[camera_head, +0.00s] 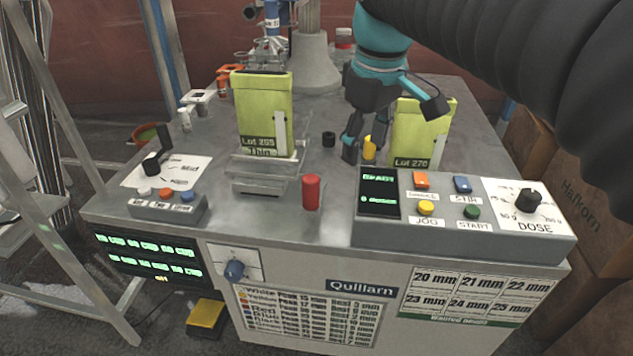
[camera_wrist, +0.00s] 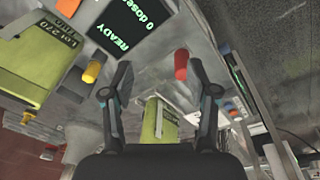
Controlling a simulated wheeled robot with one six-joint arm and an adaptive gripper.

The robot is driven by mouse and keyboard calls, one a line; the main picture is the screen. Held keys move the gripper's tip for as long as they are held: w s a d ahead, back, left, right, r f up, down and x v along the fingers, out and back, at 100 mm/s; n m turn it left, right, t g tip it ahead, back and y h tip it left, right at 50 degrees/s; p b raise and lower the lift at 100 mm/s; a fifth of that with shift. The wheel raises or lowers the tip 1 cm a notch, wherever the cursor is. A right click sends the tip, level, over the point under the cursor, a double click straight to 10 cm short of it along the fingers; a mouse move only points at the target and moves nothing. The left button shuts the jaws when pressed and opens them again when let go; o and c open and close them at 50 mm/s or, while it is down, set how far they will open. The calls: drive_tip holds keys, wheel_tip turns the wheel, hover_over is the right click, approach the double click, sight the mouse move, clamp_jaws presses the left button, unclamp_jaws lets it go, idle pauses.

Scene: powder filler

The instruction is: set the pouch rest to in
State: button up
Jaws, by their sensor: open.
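No part carries a readable pouch rest label. A metal bracket (camera_head: 262,176) stands on the machine top in front of the green-yellow pouch marked Lot 269 Thin (camera_head: 263,108). A red upright peg (camera_head: 311,192) stands right of the bracket; in the wrist view the red peg (camera_wrist: 181,66) shows near the right fingertip. A yellow peg (camera_head: 369,149) stands by my gripper (camera_head: 362,142); the yellow peg (camera_wrist: 93,70) is left of the left finger in the wrist view. My gripper (camera_wrist: 160,70) is open and empty, pointing down over the machine top. Contact with the yellow peg cannot be told.
A second pouch, Lot 270 (camera_head: 420,132), stands behind the control panel (camera_head: 460,240) with its buttons and dose knob. A small button box (camera_head: 167,208) is at the left edge. Bare metal lies around the pegs.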

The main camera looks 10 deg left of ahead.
sight(309, 192)
drive_tip(key=w+a+n+g+b, duration=0.15)
drive_tip(key=a+n, duration=0.25)
drive_tip(key=a, duration=0.6)
drive_tip(key=shift+h, duration=0.3)
drive_tip(key=f, duration=0.4)
drive_tip(key=f+b, duration=0.1)
drive_tip(key=f, duration=0.4)
drive_tip(key=w+f+b, duration=0.1)
drive_tip(key=f, duration=0.4)
drive_tip(key=shift+d, duration=0.2)
clamp_jaws()
